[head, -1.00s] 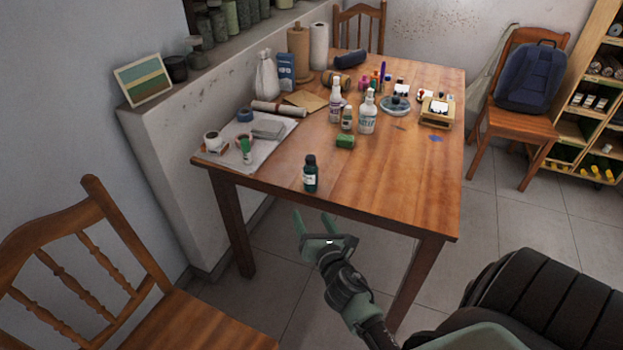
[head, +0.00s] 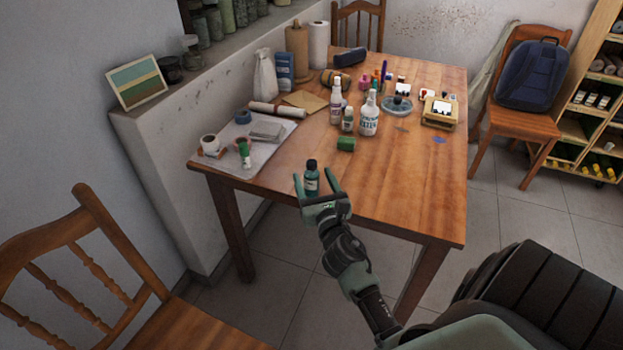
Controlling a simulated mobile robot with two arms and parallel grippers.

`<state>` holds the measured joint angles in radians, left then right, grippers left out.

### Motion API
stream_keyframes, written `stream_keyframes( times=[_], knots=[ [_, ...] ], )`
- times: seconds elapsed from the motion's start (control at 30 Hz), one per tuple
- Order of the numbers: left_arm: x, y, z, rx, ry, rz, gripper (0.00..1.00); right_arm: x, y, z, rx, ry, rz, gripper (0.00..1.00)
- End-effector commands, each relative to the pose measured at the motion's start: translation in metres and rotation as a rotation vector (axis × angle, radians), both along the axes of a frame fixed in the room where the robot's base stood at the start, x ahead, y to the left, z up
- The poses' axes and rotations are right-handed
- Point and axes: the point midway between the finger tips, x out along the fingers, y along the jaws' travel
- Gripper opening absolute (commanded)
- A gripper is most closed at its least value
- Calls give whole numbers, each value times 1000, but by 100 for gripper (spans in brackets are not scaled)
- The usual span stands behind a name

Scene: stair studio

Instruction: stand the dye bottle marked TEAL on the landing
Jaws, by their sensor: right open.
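A small dark teal bottle (head: 311,180) with a black cap and a pale label stands upright near the front edge of the wooden table (head: 390,190). The label is too small to read. My right gripper (head: 313,176) is open at the table's front edge, with one finger on each side of the bottle in the picture. I cannot tell whether a finger touches it. The gripper's body hides the bottle's base. My left gripper is not in view. I cannot make out a landing.
A paper sheet (head: 233,165) with tape and a green-capped tube lies to the left. A wooden chair (head: 110,270) stands at front left. The table's right front is clear.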

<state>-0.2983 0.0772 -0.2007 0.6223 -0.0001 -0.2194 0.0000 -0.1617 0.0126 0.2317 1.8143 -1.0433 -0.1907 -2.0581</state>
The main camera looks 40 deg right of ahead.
Motion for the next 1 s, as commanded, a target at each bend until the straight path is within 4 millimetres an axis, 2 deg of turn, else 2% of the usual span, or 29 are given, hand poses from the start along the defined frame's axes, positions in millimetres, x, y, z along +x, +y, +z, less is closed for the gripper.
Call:
stream_keyframes(
  times=[0.1,0.3,0.57,0.67,0.8,1.0],
  knots=[
    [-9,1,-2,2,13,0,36,18,-7,1,0,-3,-1,64],
    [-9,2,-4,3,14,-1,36,40,-16,-1,1,0,0,64],
    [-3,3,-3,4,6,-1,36,43,-17,0,2,-1,0,64],
    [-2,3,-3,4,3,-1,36,43,-17,0,2,-1,0,39],
    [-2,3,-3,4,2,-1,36,42,-17,0,2,-1,0,0],
    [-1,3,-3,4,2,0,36,43,-17,0,1,-2,0,0]
  ],
)
